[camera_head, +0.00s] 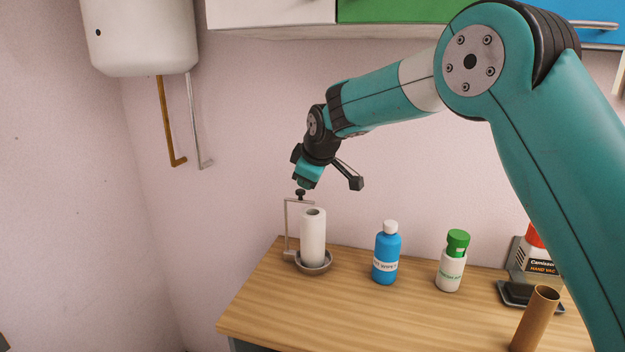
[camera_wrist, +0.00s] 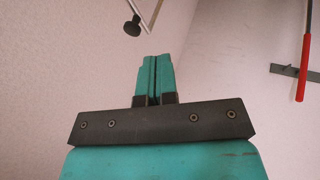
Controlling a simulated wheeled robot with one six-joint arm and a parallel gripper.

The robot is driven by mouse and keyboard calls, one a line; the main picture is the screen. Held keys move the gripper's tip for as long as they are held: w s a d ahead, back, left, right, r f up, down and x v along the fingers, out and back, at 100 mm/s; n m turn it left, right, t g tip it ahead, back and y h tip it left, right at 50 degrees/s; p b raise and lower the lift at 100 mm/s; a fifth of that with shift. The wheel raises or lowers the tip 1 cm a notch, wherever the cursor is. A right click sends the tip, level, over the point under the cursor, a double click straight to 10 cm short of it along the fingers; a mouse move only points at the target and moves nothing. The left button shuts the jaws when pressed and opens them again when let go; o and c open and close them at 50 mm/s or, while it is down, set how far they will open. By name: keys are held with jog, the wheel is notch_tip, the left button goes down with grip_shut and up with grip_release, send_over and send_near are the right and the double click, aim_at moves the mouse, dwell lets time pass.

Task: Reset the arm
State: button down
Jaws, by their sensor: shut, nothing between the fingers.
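My gripper (camera_head: 303,186) hangs at the end of my teal arm, above the back left part of the wooden table, just over the paper towel holder. In the wrist view my gripper (camera_wrist: 153,60) shows its two teal fingers pressed together with nothing between them. My arm reaches in from the right and bends down at the wrist.
Cabinets (camera_head: 400,12) and a white tank (camera_head: 140,40) hang above.

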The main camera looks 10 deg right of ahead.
jog(key=s+d+m+g+y, duration=0.1)
jog(key=s+m+g, duration=0.3)
jog(key=s, duration=3.9)
jog(key=g+y, duration=0.1)
jog(key=g, duration=0.1)
jog(key=shift+s+f+m+g+y+b, duration=0.2)
jog(key=shift+f+m+g+y+b, duration=0.1)
jog(key=shift+d, duration=0.1)
